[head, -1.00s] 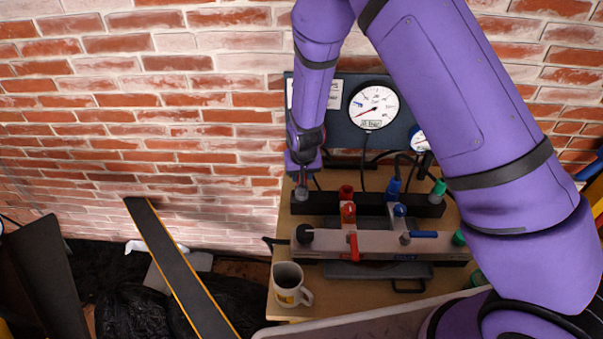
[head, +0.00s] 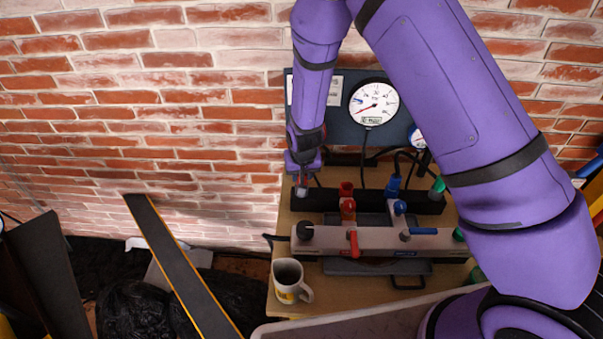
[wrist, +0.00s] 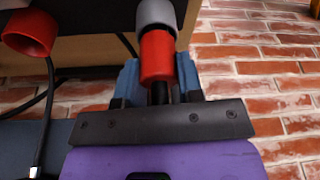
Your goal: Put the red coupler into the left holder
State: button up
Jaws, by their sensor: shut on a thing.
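The red coupler (wrist: 157,58) is held between the blue fingers of my gripper (wrist: 160,88) in the wrist view. Its far end meets or overlaps a grey ring-shaped piece, the left holder (wrist: 155,14). I cannot tell how deep the coupler sits in it. In the head view my gripper (head: 302,178) is over the left end of the black rail (head: 322,200). The coupler is mostly hidden by the gripper there, with only a little red showing below the fingers.
A red holder (head: 346,190) stands to the right on the rail, and blue (head: 393,185) and green (head: 438,186) ones stand farther right. A gauge panel (head: 335,120) is behind. A grey manifold with a red lever (head: 354,245) and a mug (head: 288,280) are in front.

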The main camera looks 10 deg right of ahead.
jog(key=shift+f, duration=0.1)
jog(key=o, duration=1.5)
jog(key=shift+r, duration=4)
